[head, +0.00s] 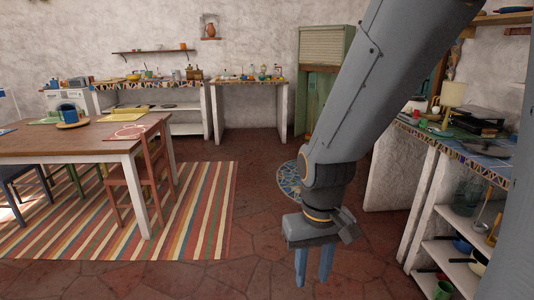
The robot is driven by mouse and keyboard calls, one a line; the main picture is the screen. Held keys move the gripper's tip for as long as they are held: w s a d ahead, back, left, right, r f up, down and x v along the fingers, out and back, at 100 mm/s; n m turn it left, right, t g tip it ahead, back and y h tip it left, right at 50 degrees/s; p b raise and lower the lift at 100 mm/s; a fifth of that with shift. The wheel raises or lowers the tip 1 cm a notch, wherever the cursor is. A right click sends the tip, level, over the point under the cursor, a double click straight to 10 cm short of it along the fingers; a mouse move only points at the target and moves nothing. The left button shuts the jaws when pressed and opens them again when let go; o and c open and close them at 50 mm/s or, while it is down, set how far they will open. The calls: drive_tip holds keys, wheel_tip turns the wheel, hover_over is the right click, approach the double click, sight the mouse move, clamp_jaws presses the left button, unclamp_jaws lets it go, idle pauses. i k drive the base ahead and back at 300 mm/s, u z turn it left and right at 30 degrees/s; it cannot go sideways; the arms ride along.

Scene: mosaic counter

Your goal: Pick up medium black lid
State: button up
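I cannot make out a medium black lid for certain. A dark flat item (487,150) lies on the mosaic counter (455,148) at the right, but it is too small and partly cut off by my grey column to tell what it is. My gripper (312,284) hangs over the tiled floor in the lower middle, pointing down. Its two blue-grey fingers are apart, with only floor visible between them. It is left of the right counter and away from it.
A black rack (481,121) and a cream lamp (452,94) stand on the right counter, with shelves of cookware (459,262) below. A wooden table (75,145) and red chair (146,172) stand left on a striped rug (205,205).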

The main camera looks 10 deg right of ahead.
sight(486, 149)
drive_tip(key=z, duration=0.2)
drive_tip(key=i, duration=1.45)
drive_tip(key=z, duration=1.4)
drive_tip(key=i, duration=0.9)
drive_tip(key=z, duration=0.95)
